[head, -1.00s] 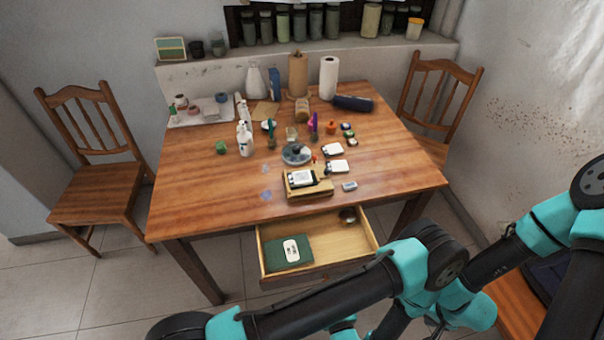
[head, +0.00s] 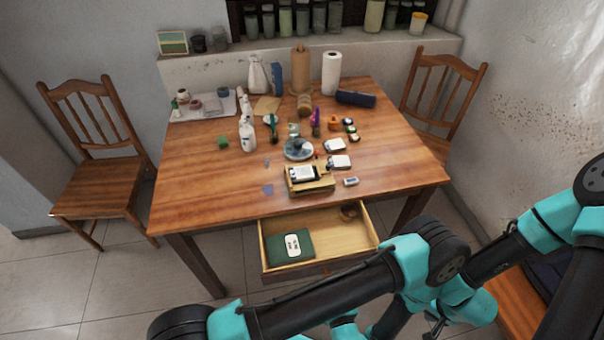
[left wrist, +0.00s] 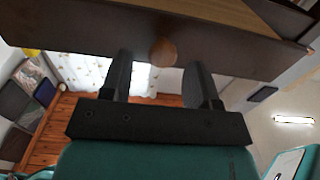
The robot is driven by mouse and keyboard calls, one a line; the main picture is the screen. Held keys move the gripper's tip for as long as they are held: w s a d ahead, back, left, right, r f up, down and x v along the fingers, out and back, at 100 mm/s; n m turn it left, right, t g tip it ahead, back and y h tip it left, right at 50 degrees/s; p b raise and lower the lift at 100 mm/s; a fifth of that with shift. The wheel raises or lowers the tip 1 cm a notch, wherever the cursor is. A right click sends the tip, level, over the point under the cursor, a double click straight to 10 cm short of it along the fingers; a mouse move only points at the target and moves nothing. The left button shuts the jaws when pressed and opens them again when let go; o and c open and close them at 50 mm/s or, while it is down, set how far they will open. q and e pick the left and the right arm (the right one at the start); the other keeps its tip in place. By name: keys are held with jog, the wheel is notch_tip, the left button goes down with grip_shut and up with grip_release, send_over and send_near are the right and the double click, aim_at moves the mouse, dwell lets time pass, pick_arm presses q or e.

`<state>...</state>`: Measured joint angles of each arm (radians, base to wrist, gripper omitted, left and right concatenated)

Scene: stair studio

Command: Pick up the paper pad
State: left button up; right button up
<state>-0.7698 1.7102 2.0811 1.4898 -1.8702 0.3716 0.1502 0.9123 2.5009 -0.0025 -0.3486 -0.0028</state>
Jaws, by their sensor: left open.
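The open drawer (head: 330,224) under the table front holds a flat green pad-like item (head: 289,247) with a white label, lying at its left. White pad-like blocks (head: 340,162) also lie on the table; I cannot tell which item is the paper pad. In the left wrist view, my left gripper (left wrist: 160,82) is open and empty. Its fingers are on either side of a round wooden knob (left wrist: 162,52) on the dark drawer front (left wrist: 90,38); contact is unclear. In the head view the left gripper is hidden behind my arm. My right gripper cannot be made out.
The wooden table (head: 205,190) carries bottles, a paper roll (head: 331,76), a round dish (head: 298,149) and a small wooden stand (head: 309,186). Chairs (head: 98,182) flank the table.

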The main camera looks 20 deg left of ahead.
pick_arm(q)
jog(key=o, duration=0.7)
jog(key=shift+s+a+r, duration=0.1)
jog(key=shift+s+r, duration=0.05)
jog(key=shift+r, duration=0.1)
jog(key=shift+c, duration=0.2)
